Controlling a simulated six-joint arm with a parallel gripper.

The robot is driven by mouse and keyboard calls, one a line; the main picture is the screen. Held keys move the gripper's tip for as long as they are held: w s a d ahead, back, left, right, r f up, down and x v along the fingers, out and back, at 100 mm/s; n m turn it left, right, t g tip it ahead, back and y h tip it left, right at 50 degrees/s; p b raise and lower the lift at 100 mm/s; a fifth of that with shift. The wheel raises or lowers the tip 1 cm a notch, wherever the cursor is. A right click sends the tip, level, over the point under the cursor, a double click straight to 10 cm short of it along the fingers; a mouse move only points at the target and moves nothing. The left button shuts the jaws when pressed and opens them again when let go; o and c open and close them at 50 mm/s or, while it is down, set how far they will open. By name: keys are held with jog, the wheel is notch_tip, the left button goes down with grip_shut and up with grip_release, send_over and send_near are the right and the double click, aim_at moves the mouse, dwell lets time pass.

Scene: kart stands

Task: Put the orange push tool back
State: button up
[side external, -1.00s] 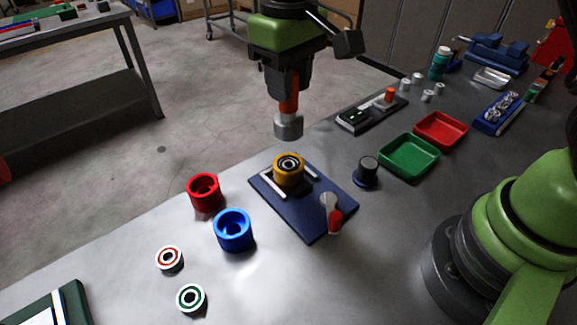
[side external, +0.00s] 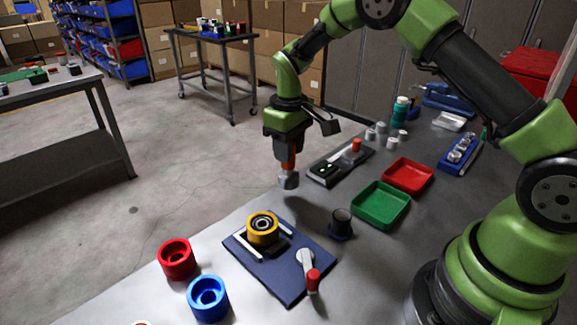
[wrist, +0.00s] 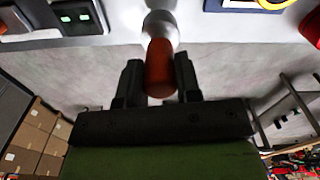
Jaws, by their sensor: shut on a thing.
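The push tool, with an orange handle and a grey round head (side external: 288,180), hangs upright below my gripper (side external: 287,155) in the side view. My gripper is shut on its orange handle, and the handle shows between the fingers (wrist: 158,80) in the wrist view (wrist: 160,66). The tool is in the air near the far edge of the bench, behind the dark blue plate. A dark round cup-like stand (side external: 341,223) with an open top stands on the bench to the right of that plate, nearer the camera than the tool.
The dark blue plate (side external: 300,277) bears a yellow ring part (side external: 262,232) and a red-handled lever (side external: 310,275). A black tray (side external: 330,172) with an orange-topped item lies right of the tool. Green (side external: 380,206) and red (side external: 408,175) trays stand farther right. Red (side external: 176,260) and blue (side external: 208,298) cups stand front left.

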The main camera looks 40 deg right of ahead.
aim_at(288, 177)
jog(key=shift+f, duration=1.85)
jog(key=shift+f, duration=0.2)
jog(key=o, duration=0.9)
jog(key=shift+r, duration=0.15)
